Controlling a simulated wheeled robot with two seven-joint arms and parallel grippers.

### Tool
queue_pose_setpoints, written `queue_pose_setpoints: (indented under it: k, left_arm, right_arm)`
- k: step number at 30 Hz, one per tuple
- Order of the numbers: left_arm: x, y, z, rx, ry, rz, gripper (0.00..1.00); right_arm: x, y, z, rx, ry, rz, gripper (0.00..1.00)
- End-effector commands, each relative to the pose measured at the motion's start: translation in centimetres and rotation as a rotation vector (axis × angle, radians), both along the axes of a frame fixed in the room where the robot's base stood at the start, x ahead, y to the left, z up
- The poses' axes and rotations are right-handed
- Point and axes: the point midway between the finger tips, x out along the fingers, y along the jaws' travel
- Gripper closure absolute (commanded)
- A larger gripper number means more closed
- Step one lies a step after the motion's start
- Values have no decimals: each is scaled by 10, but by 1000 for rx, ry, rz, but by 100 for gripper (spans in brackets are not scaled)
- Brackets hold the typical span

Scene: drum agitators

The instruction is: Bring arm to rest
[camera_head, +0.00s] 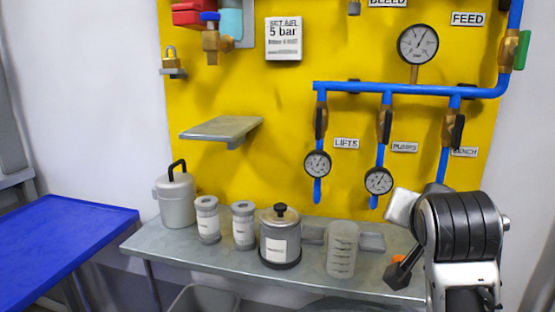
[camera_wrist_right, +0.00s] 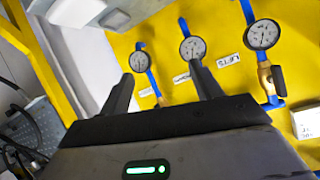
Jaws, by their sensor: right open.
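My right arm (camera_head: 460,230) stands at the right of the head view, in front of the bench's right end. I cannot tell how far the fingertips are from the panel. My left gripper is in neither view.
Blue pipes (camera_head: 400,88) with valves and gauges cross the panel. A small shelf (camera_head: 222,130) juts out. A blue table (camera_head: 60,240) stands left.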

Motion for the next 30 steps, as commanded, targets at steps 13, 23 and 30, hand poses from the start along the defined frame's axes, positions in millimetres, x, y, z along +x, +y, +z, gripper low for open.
queue_pose_setpoints:
  k: [13,23,30]
  left_arm:
    - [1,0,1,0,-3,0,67]
    - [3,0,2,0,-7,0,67]
    - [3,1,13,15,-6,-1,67]
  right_arm:
    - [-160,10,-255,-137,614,434,36]
    - [-267,20,-308,-119,835,650,36]
    - [-231,44,-314,-124,603,688,36]
